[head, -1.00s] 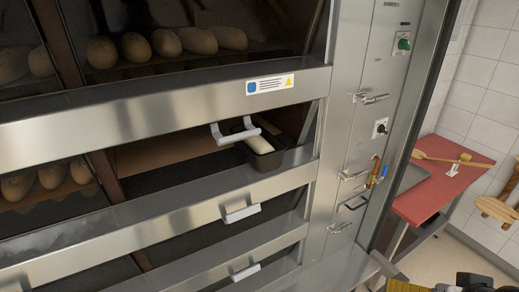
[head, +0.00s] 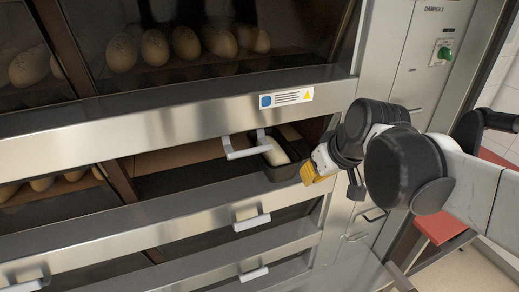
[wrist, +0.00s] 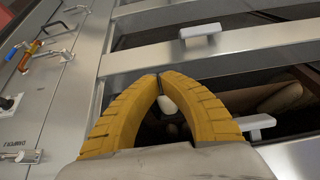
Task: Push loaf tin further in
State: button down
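The dark loaf tin (head: 284,174) sits in the open middle oven deck, at the right end of its opening, with a pale loaf (head: 274,154) in it. Part of it is behind the deck's handle. My gripper (head: 305,177) is just right of the tin, at the deck opening. I cannot tell whether it touches the tin. In the wrist view the ribbed yellow fingers (wrist: 158,76) meet at their tips, with nothing seen held. A pale rounded end, seemingly the loaf (wrist: 166,104), shows between the fingers; they hide most of the tin.
A grey handle (head: 246,150) hangs in front of the opening beside the tin. Steel rails border the deck above and below (head: 190,204). The control panel (head: 425,60) stands right of the opening. Left of the tin the dark deck floor is clear.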

aim_at(282, 159)
jog(key=shift+w+a+f, duration=0.55)
jog(key=shift+w+f, duration=0.8)
jog(key=shift+w, duration=0.05)
jog(key=shift+w+a+f, duration=0.6)
jog(key=shift+w+f, duration=0.8)
jog(key=shift+w, duration=0.05)
jog(key=shift+w+a+f, duration=0.55)
jog(key=shift+w+f, duration=0.8)
jog(key=shift+w, duration=0.05)
jog(key=w+a, duration=0.1)
jog(key=w, duration=0.1)
jog(key=w+a+b, duration=0.1)
jog(key=w, duration=0.2)
jog(key=w+b, duration=0.1)
jog(key=w, duration=0.1)
jog(key=shift+w+a+f, duration=0.15)
jog(key=shift+w+a, duration=0.15)
jog(key=shift+a, duration=0.1)
jog(key=shift+s, duration=0.1)
